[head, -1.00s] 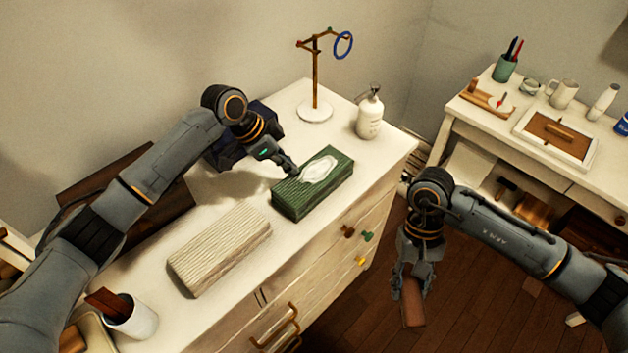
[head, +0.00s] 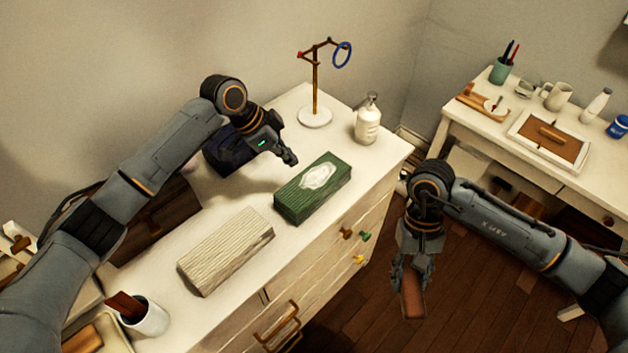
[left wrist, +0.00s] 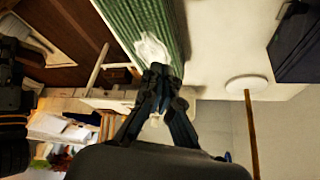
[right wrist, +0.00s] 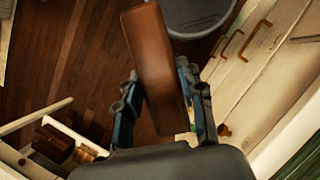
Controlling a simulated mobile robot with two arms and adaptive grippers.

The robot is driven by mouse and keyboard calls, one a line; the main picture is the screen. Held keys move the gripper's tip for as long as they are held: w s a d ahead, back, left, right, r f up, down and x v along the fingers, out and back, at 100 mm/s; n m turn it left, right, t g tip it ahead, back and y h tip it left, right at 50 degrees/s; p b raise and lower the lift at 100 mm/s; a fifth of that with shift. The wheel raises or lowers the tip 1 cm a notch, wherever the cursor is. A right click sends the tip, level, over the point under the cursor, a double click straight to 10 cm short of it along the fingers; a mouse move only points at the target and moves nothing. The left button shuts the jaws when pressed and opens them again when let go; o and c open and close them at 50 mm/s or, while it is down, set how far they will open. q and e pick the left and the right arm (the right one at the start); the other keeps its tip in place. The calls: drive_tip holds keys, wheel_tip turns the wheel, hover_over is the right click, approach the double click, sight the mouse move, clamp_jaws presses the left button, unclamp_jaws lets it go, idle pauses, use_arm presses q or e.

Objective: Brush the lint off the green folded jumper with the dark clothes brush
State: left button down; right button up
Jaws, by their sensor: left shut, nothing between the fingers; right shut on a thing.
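The green folded jumper (head: 298,207) lies on the white dresser top, with a pale patch of lint (head: 317,177) on its upper face. It also shows in the left wrist view (left wrist: 118,22). My left gripper (head: 291,159) is shut and empty, just beyond the jumper's back left edge and seemingly a little above it. My right gripper (head: 411,270) is shut on the brown clothes brush (head: 412,301), held out over the floor in front of the dresser. The brush fills the middle of the right wrist view (right wrist: 158,62); the fingers hide part of its sides.
A cream ribbed folded garment (head: 225,252) lies left of the jumper. A white pump bottle (head: 367,122) and a stand with a blue ring (head: 315,118) are behind it. A white cup (head: 143,315) stands front left. A side table (head: 470,135) is at right.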

use_arm(q)
drive_tip(key=shift+r, duration=0.2)
use_arm(e)
drive_tip(key=shift+r, duration=0.15)
use_arm(q)
drive_tip(key=v, duration=1.2)
drive_tip(key=shift+f, duration=0.1)
